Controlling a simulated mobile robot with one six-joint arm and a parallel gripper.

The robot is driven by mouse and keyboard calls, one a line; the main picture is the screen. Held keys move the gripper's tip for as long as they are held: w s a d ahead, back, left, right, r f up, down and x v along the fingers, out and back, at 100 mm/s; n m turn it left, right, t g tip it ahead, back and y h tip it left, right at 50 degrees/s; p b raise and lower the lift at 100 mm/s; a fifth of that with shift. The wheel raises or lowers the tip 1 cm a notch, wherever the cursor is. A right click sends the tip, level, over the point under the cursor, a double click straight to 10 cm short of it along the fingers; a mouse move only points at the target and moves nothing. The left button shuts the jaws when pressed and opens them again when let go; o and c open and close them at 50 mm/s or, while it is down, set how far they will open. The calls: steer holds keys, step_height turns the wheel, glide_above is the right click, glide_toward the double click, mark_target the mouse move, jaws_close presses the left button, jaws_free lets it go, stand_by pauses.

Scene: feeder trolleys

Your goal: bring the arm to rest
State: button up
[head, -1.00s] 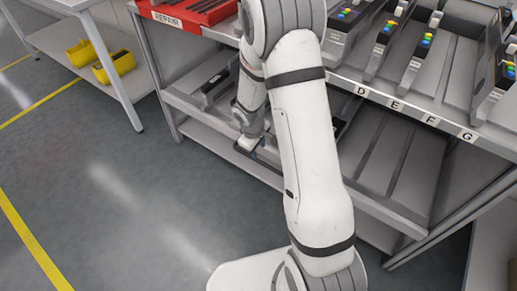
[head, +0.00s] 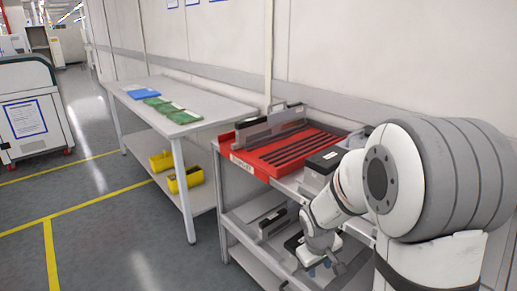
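My white and grey arm fills the right side of the head view, with its large shoulder joint close to the camera. Its far end reaches down to the front of the feeder trolley (head: 224,190), at the height of the lower shelf. My gripper (head: 338,268) is small and partly hidden there, so its fingers cannot be made out. A dark feeder unit (head: 272,222) lies on the lower shelf to the left of the gripper.
A red tray (head: 262,167) with dark slots is on the trolley top. A grey table (head: 205,122) at left bears a blue board (head: 144,94) and green boards (head: 170,108). Yellow bins (head: 186,180) are on its lower shelf. The floor at left is clear.

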steer(key=s+r+m+p, duration=0.1)
steer(key=s+r+p, duration=0.4)
steer(key=r, duration=0.5)
steer(key=s+a+r+m+y+p, duration=0.1)
steer(key=s+r+m+p, duration=0.1)
steer(key=s+r+p, duration=0.4)
steer(key=s+r+m+p, duration=0.2)
steer(key=s+r+p, duration=0.3)
steer(key=r, duration=1.1)
steer(key=shift+s+a+t+y, duration=0.35)
steer(key=shift+s+t+y, duration=0.05)
steer(key=shift+s, duration=0.05)
